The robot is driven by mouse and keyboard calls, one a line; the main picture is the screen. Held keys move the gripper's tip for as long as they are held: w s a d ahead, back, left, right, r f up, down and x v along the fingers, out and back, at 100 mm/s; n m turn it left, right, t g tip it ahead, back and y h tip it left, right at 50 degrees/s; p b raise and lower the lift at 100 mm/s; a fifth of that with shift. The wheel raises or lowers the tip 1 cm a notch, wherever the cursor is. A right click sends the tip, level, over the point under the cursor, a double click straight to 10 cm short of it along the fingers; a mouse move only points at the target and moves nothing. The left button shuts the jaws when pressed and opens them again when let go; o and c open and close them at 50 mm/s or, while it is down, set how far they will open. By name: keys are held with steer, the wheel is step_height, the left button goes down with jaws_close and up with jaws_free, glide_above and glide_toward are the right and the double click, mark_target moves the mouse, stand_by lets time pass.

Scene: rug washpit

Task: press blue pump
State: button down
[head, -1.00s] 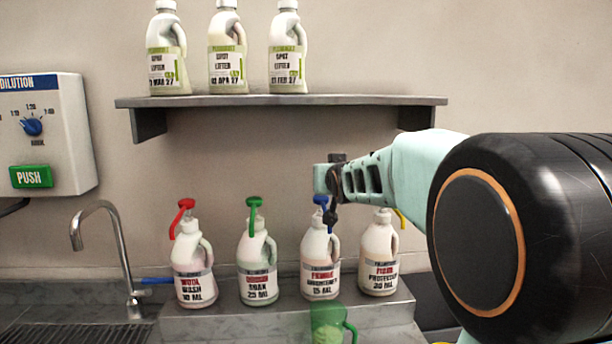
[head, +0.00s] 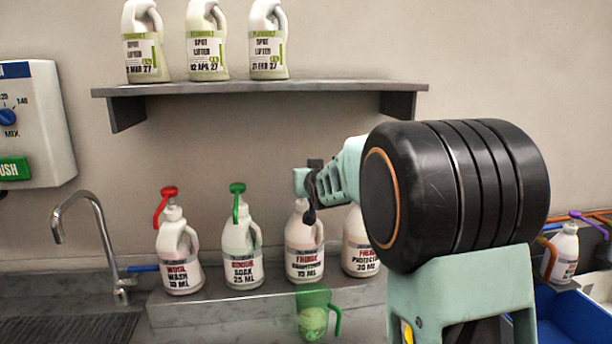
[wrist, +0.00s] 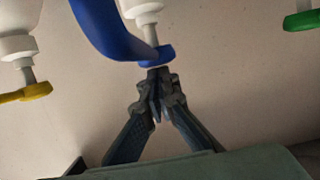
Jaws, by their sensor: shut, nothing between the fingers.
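In the wrist view the closed fingertips (wrist: 156,74) are right at the cap of the blue pump. I cannot tell whether they touch it.
The red pump (head: 164,200) and green pump (head: 237,200) bottles stand to the left. The yellow pump (wrist: 25,93) is beside the blue one. A shelf (head: 260,88) hangs above; a green jug (head: 313,310) stands in front. A tap (head: 95,235) is at left.

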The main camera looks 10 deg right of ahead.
steer(key=shift+f, duration=0.1)
step_height(320, 180, down, 3)
steer(key=b, duration=0.3)
steer(key=shift+b, duration=0.35)
steer(key=shift+f, duration=0.1)
steer(key=shift+r, duration=0.4)
steer(key=r, duration=0.2)
steer(key=r+p, duration=0.1)
steer(key=shift+s+r, duration=0.35)
steer(key=shift+r, duration=0.05)
steer(key=b+v, duration=0.2)
steer(key=v, duration=0.7)
steer(key=shift+s+r, duration=0.15)
steer(key=shift+s, duration=0.05)
